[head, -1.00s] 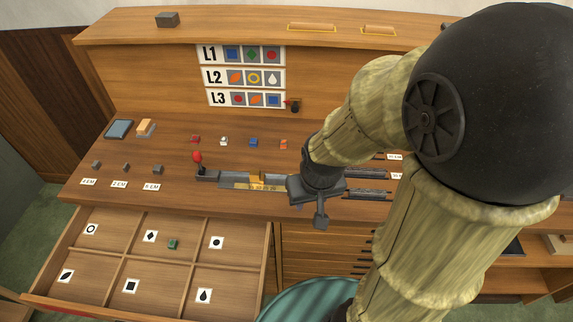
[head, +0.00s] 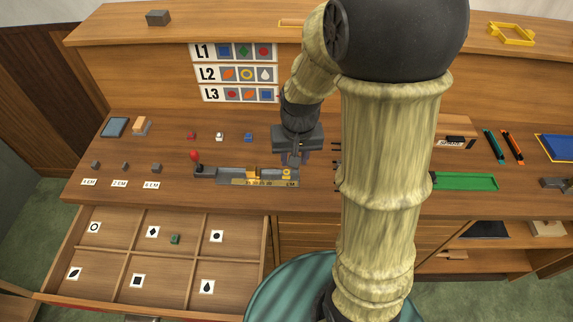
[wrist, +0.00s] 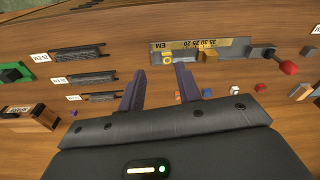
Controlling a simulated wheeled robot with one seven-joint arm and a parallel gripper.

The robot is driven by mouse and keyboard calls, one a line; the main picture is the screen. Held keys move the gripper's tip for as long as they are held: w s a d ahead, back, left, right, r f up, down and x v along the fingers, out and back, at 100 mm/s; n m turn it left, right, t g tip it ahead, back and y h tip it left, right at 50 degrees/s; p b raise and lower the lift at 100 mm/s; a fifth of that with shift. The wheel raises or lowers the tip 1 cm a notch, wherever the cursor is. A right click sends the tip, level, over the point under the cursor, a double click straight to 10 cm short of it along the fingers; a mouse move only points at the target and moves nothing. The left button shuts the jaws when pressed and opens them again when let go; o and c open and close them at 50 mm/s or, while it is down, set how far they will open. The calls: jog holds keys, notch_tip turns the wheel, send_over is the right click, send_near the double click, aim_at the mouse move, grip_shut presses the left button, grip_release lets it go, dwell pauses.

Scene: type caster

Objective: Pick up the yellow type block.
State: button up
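The yellow type block (head: 286,173) is a small block with a ring mark on its face. It sits at the right end of the metal composing stick (head: 222,174), on the side away from the red-knobbed lever. In the wrist view the yellow block (wrist: 168,57) shows just beyond the fingertips, in line with the gap between them. My gripper (head: 293,160) is open and empty, pointing down behind the block. In the wrist view my gripper (wrist: 160,72) has its two dark fingers spread apart. The height between fingertips and block is hard to tell.
Small red (head: 191,135), white (head: 219,136) and blue (head: 248,137) blocks stand behind; an orange block (wrist: 179,95) shows in the wrist view. The open drawer (head: 105,250) holds a green block (head: 175,239).

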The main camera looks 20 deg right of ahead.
jog(key=w+r+m+g+p, duration=0.1)
jog(key=w+r+p, duration=0.2)
jog(key=w, duration=0.4)
jog(key=shift+w+m+p, duration=0.35)
jog(key=shift+m+p, duration=0.05)
jog(key=shift+p, duration=0.5)
jog(key=shift+a+f, duration=0.1)
jog(key=p, duration=0.4)
send_over(285, 171)
notch_tip(285, 171, down, 12)
